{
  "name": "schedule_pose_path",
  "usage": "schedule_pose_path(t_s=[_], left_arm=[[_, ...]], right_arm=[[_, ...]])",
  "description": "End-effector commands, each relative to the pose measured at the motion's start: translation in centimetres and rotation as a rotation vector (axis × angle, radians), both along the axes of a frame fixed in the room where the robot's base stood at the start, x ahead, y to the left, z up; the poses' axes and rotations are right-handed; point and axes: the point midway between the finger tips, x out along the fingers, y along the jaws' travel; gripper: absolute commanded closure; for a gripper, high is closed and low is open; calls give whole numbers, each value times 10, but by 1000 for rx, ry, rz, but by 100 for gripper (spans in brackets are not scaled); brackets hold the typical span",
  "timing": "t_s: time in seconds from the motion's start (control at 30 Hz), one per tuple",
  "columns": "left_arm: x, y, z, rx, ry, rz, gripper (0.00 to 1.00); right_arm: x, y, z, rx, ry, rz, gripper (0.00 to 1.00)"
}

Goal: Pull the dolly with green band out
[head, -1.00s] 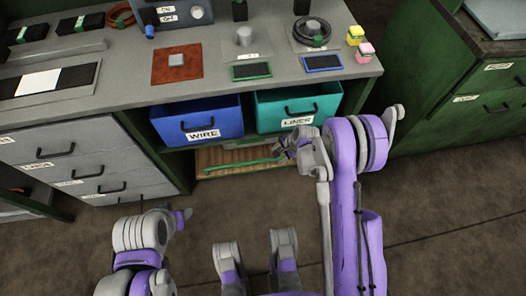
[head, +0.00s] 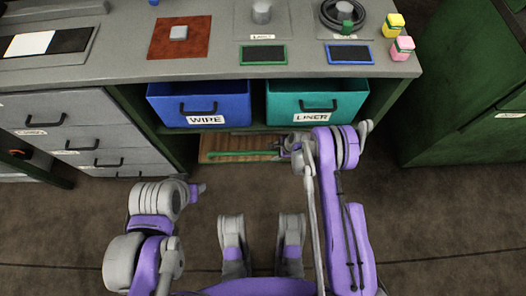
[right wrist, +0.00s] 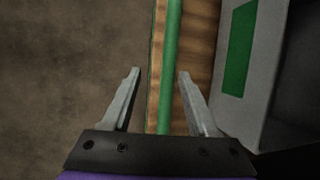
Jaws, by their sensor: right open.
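The dolly (head: 225,145) is a low wooden platform under the bench, below the two bins, with a green bar (head: 238,153) along its front edge. In the right wrist view the wooden deck (right wrist: 199,45) and the green bar (right wrist: 171,60) run up the picture. My right gripper (head: 284,148) is at the right end of the bar. In its wrist view the gripper (right wrist: 158,75) is open, with one finger on each side of the bar and no visible grip. My left gripper (head: 198,188) is left of the dolly, over the floor; its fingers are unclear.
A grey box with a green patch (right wrist: 240,47) stands on the deck. Drawers (head: 75,120) flank it left, a green cabinet (head: 470,85) right. The floor in front (head: 250,190) is clear.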

Motion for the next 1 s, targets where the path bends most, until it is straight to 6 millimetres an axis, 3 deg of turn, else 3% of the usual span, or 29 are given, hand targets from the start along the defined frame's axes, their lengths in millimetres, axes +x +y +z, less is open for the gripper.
schedule_pose_path(t_s=[0.17, 0.3, 0.43, 0.83, 1.0], left_arm=[[1, 0, -6, 0, 0, 0, 50], [2, 0, -12, 0, 0, 0, 50], [3, 0, -14, 0, -1, 0, 50], [3, 0, -14, 0, -1, 0, 50], [3, 0, -14, 0, -1, 0, 50]], right_arm=[[16, 36, -2, 1, -1, 3, 40], [20, 42, -27, 0, -1, 0, 40], [22, 47, -39, 0, 0, 0, 40], [23, 50, -45, 0, 0, 0, 40], [23, 50, -45, 0, 0, 0, 69]])
